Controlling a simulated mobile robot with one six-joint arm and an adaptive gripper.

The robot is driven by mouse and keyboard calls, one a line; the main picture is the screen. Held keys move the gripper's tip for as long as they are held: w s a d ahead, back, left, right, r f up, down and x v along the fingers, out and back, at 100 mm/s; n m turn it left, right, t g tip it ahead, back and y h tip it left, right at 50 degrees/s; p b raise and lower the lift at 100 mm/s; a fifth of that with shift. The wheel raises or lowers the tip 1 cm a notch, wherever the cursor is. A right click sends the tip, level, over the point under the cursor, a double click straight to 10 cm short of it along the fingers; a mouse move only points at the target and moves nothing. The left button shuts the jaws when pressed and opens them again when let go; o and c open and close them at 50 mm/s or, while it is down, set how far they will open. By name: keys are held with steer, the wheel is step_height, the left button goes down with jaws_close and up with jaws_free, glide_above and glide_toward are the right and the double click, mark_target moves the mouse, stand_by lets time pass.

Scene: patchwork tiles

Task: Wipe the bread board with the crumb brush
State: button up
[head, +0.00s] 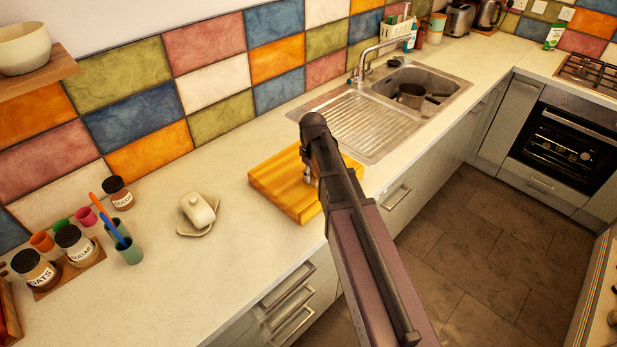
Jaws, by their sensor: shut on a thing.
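The bread board (275,188) is a thick yellow-brown striped wooden block, lying flat on the counter left of the sink's drainer. My arm crosses in front of its right part. My gripper (309,174) is small in the head view, over the board and partly covered by my own wrist. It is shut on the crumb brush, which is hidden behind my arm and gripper. I cannot tell whether the brush touches the board.
A butter dish (198,210) stands left of the board. Further left are a cocoa jar (118,194), a green cup with utensils (129,251) and more labelled jars. The sink (420,84) holds a pot (411,96). Counter is clear between dish and board.

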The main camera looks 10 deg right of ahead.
steer(key=shift+w+d, duration=0.25)
steer(key=shift+d, duration=0.1)
steer(key=shift+w+d, duration=0.1)
steer(key=shift+d, duration=0.05)
steer(key=shift+w+d, duration=0.55)
steer(key=shift+d, duration=0.2)
steer(key=shift+w+d, duration=0.5)
steer(key=shift+d, duration=0.25)
steer(key=shift+f, duration=0.15)
steer(key=shift+s, duration=0.15)
steer(key=shift+s+a, duration=0.25)
steer(key=shift+a, duration=0.1)
steer(key=shift+s+a, duration=0.4)
steer(key=shift+a, duration=0.3)
steer(key=shift+s+a, duration=0.4)
steer(key=shift+a, duration=0.25)
